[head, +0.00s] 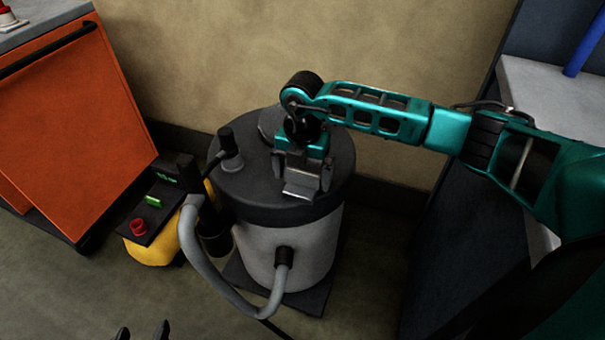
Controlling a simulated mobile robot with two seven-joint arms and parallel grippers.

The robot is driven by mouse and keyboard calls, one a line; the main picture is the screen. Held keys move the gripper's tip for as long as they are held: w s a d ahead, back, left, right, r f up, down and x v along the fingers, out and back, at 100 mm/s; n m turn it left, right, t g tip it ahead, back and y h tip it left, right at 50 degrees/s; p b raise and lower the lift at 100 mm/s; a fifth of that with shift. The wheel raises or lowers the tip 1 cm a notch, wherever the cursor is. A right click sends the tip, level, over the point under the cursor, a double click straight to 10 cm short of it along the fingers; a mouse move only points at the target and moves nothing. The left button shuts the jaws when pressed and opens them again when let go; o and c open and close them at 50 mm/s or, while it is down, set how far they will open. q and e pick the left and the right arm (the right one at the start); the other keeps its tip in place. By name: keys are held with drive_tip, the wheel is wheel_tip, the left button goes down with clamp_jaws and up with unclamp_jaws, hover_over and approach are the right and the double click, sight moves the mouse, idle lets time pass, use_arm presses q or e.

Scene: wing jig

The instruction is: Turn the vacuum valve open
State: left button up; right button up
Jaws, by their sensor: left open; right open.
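The vacuum vessel (285,245) is a light grey drum with a dark round lid (237,187), standing on the floor. My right gripper (303,178) comes in from the right and points down over the lid, its jaws open. A pale metal piece (300,190) shows at its fingers; I cannot tell whether it is the valve handle or whether the fingers touch it. A black-topped fitting (230,150) stands on the lid's left side. Two dark fingertips of my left gripper (143,333) show at the bottom edge, apart and empty, away from the vessel.
A yellow pump unit (153,250) with a red button (138,226) and green displays stands left of the vessel. A grey hose (205,273) loops from it to the drum's front. An orange cabinet (75,130) stands at left. A wall (220,60) is close behind.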

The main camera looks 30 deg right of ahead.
drive_tip(key=c, duration=0.8)
drive_tip(key=shift+c, duration=0.2)
drive_tip(key=shift+n, duration=0.3)
drive_tip(key=n, duration=0.3)
drive_tip(key=shift+n, duration=0.3)
drive_tip(key=n, duration=0.4)
drive_tip(key=shift+n, duration=0.3)
drive_tip(key=n, duration=0.4)
drive_tip(key=shift+n+b, duration=0.5)
drive_tip(key=shift+n, duration=2)
